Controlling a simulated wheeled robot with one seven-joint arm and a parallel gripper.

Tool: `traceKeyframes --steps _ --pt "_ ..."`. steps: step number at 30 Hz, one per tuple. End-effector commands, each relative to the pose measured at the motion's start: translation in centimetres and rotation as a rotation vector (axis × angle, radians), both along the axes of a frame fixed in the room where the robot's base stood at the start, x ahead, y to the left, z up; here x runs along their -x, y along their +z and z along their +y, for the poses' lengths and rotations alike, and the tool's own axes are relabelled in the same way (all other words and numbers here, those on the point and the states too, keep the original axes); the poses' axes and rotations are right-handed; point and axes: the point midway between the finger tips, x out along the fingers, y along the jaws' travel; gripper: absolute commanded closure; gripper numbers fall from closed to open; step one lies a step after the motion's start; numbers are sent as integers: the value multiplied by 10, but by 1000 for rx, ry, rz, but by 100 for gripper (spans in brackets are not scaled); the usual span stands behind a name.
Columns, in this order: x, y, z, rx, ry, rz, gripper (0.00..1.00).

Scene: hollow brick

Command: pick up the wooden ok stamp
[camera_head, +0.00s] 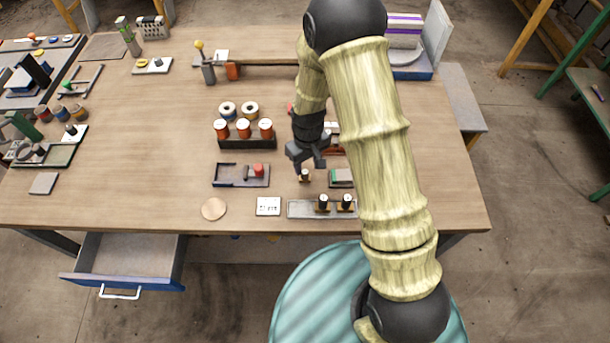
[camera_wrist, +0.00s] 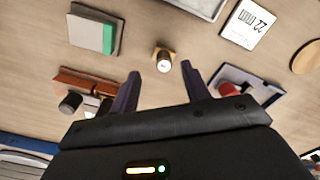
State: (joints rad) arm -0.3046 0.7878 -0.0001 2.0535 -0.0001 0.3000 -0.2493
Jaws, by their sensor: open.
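A small stamp (camera_head: 304,176) with a wooden base and dark upright handle stands alone on the table, just below my gripper (camera_head: 309,160) in the head view. In the wrist view, this stamp (camera_wrist: 163,62) shows a pale round top on a wooden block. It lies in line with the gap between my open fingers (camera_wrist: 160,72), apart from them, and nothing is held. Any marking on it is too small to read. Two similar stamps (camera_head: 322,202) (camera_head: 347,202) stand on a grey tray (camera_head: 299,210) nearer the front edge.
A green-and-white pad (camera_wrist: 95,35) and a brown-red item (camera_wrist: 88,82) lie to one side. A dark tray with a red-topped item (camera_head: 228,177), a date card (camera_head: 268,206) and a round disc (camera_head: 213,209) are on the other. An open drawer (camera_head: 125,262) juts out front left.

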Motion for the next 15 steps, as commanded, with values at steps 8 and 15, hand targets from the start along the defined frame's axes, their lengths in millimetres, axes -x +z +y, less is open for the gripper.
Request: traceKeyframes --steps 8,15 --pt "0 -14 3 1 0 3 53" --pt "-1 -42 7 1 0 3 53"
